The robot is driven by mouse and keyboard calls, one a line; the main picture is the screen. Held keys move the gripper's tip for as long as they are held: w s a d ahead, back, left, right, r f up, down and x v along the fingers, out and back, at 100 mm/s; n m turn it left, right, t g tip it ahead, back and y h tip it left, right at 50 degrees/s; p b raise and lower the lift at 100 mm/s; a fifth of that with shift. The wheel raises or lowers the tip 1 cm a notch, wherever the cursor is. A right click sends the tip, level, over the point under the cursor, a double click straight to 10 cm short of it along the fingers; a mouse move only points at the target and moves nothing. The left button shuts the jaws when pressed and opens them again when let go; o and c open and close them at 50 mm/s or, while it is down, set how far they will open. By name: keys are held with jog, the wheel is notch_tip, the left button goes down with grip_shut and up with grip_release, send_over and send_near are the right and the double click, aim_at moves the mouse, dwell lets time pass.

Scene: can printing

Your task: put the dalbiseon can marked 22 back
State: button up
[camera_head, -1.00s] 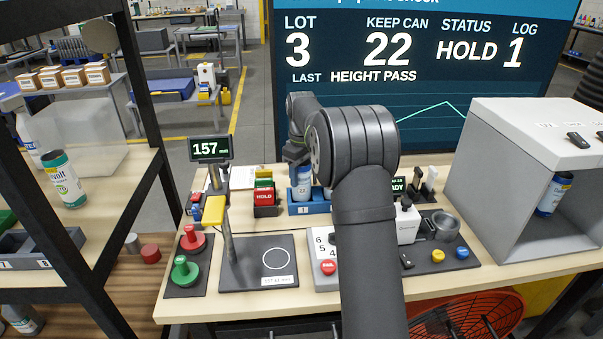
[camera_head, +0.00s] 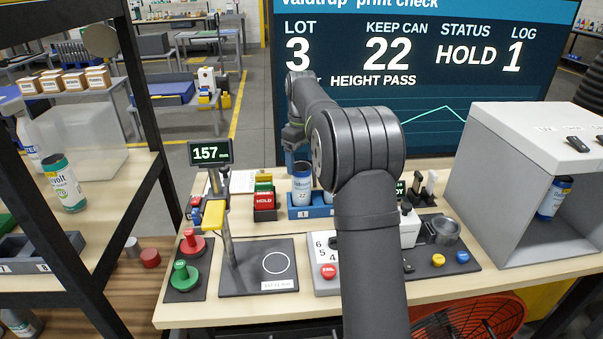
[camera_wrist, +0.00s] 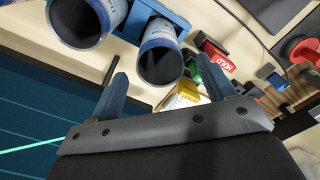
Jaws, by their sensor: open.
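The can marked 22 (camera_head: 302,188), white and blue with a dark top, stands upright in the left slot of the blue rack (camera_head: 299,212), above the label 1. It also shows in the wrist view (camera_wrist: 161,62), its dark round end facing the camera. My gripper (camera_wrist: 167,72) is open and empty, its two blue fingers apart on either side of that can's end in the picture. In the head view my gripper (camera_head: 290,160) is behind the can, partly hidden by it. A second can (camera_wrist: 92,20) sits beside it in the rack; my arm mostly hides it in the head view.
A red HOLD block (camera_head: 264,201) stands just left of the rack. A height gauge with a yellow head (camera_head: 214,213) is front left. A grey booth (camera_head: 480,190) holding another blue can (camera_head: 554,198) is at right. A big screen (camera_head: 440,110) rises behind the table.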

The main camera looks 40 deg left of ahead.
notch_tip(320, 180, up, 6)
jog(key=shift+f, duration=0.15)
dwell(0.3)
send_over(301, 188)
jog(key=w+a, duration=0.2)
jog(key=shift+w+d+f, duration=0.1)
jog(key=shift+f, duration=2)
jog(key=shift+w+d+f, duration=0.1)
jog(key=shift+f, duration=2)
